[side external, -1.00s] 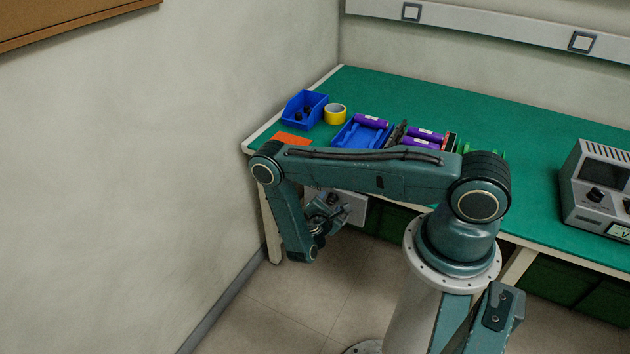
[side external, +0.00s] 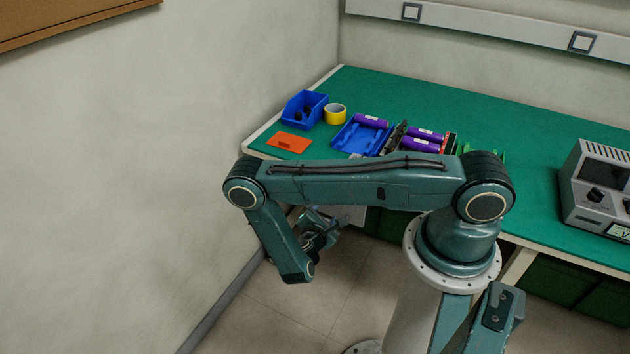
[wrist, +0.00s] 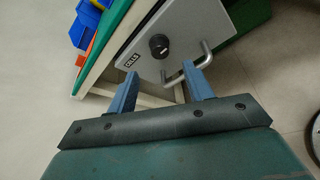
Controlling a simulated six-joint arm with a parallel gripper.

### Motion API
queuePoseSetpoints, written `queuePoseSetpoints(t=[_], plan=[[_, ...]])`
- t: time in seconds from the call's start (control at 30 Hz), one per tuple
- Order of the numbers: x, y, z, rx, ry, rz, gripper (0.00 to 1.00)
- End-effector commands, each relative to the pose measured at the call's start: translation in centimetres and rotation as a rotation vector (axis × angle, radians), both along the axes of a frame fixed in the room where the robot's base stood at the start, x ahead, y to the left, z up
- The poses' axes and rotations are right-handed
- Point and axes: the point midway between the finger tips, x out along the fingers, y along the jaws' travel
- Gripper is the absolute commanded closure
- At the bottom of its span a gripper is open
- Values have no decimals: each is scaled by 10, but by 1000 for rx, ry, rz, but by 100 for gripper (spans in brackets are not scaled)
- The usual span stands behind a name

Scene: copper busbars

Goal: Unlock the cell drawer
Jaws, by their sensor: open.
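The cell drawer's grey front (wrist: 180,28) fills the upper middle of the wrist view, with a "CELLS" label (wrist: 128,57). A round black lock knob (wrist: 158,45) sits on it beside the label; its turn position is too small to read. A bent metal handle (wrist: 207,56) is to the knob's right. The drawer looks shut. My gripper (wrist: 160,70) is open and empty, its two blue-grey fingers pointing toward the drawer front. The knob shows between and beyond the fingertips; the right fingertip overlaps the handle in the picture, and contact cannot be told. In the side view the arm largely hides the drawer.
The green bench top (side external: 460,110) is above the drawer. On it are a blue bin (side external: 303,110), yellow tape (side external: 335,113), an orange card (side external: 289,142), a blue tray (side external: 345,143) with purple cells, and a grey instrument (side external: 600,190). A wall stands close at left.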

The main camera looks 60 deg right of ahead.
Motion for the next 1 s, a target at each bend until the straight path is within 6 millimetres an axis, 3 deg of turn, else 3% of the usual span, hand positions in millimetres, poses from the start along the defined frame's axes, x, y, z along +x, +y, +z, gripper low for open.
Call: queuePoseSetpoints(t=[0.5,1.0], plan=[[-12,51,18,0,-1,2,49],[-14,58,20,-1,-1,-1,49]])
